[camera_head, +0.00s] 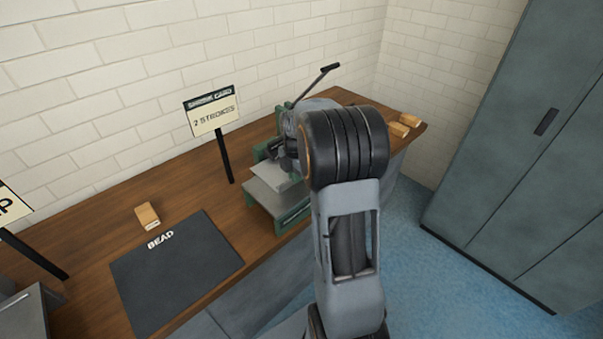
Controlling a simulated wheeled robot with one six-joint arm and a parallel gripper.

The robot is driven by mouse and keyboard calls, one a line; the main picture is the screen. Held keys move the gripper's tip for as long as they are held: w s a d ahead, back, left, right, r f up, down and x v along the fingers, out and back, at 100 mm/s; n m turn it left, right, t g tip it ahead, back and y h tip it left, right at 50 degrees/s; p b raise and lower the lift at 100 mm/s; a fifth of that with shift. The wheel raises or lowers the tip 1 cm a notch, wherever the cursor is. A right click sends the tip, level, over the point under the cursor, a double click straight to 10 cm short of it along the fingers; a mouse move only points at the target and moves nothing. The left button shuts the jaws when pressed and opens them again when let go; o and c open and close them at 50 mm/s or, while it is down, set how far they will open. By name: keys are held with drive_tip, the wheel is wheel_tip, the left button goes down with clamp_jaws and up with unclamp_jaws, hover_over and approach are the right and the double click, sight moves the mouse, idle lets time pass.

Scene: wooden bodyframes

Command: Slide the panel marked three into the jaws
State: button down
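A green machine (264,199) with a grey flat top and a long dark-tipped lever (318,81) stands on the wooden bench, partly behind my arm. Its jaws are not clearly visible. A light grey plate-like piece (268,176) lies at the machine; I cannot tell whether it is a panel or part of the machine. No marking three is readable anywhere. My gripper (284,152) seems to be at the machine, mostly hidden behind my own arm's thick dark joint. I cannot see its fingers clearly or whether it holds anything.
A dark mat marked BEAD (176,272) lies at the bench's front, with a wooden block (147,215) behind it. A sign reading 2 STROKES (212,112) stands left of the machine. More wooden blocks (404,125) lie at the right end. A grey-green cabinet (520,150) stands right.

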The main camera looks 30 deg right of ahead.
drive_tip(key=shift+w, duration=0.5)
drive_tip(key=c, duration=0.7)
unclamp_jaws()
wheel_tip(320, 180, up, 7)
drive_tip(key=p, duration=0.5)
drive_tip(key=shift+p, duration=0.35)
drive_tip(key=s+d+b, duration=0.1)
drive_tip(key=s+d, duration=0.1)
drive_tip(key=s, duration=1)
drive_tip(key=shift+b, duration=0.4)
